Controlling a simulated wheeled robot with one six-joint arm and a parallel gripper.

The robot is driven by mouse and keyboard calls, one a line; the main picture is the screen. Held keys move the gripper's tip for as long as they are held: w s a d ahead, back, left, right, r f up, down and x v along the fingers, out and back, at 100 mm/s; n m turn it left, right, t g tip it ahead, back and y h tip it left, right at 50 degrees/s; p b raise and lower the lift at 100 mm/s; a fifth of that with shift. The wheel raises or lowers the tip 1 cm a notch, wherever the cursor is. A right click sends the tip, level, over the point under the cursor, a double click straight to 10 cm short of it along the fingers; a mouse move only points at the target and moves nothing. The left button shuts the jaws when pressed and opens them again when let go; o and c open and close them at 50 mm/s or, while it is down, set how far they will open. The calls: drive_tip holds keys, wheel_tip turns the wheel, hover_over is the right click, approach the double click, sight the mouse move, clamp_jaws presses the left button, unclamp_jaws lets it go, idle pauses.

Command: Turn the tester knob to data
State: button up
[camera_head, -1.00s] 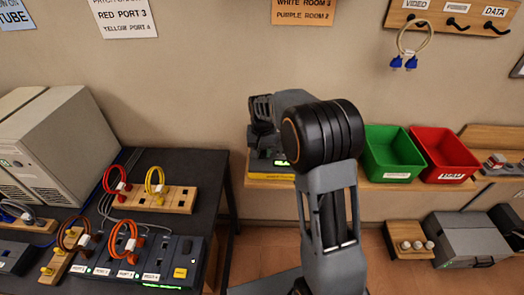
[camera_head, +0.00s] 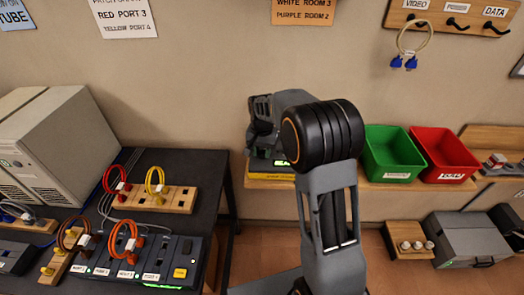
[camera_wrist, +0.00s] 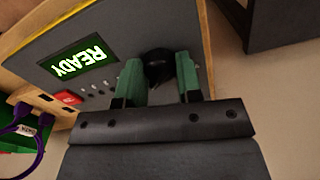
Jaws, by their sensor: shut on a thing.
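The tester (camera_wrist: 60,45) fills the upper left of the wrist view, a grey panel in a yellow case with a lit green screen (camera_wrist: 79,60) reading READY. Its round black knob (camera_wrist: 158,65) sits between the two green fingers of my gripper (camera_wrist: 159,80), which is shut on it. The knob's pointer and any position labels are hidden or too small to read. In the head view the tester (camera_head: 270,168) shows only as a yellow and dark edge on the wall shelf, mostly behind my arm.
A green bin (camera_head: 392,153) and a red bin (camera_head: 443,156) stand right of the tester. A dark table (camera_head: 90,175) with cables and a port box is at left.

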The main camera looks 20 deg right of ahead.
sight(262, 151)
drive_tip(key=o, duration=0.9)
drive_tip(key=shift+o, duration=0.2)
wheel_tip(262, 151, up, 14)
drive_tip(key=shift+f, duration=0.1)
drive_tip(key=s+f+n+t, duration=0.2)
drive_tip(key=s+n, duration=0.1)
drive_tip(key=s, duration=0.8)
drive_tip(key=s+f+n+t, duration=0.2)
drive_tip(key=s+f, duration=0.1)
drive_tip(key=s, duration=0.9)
drive_tip(key=shift+n, duration=0.4)
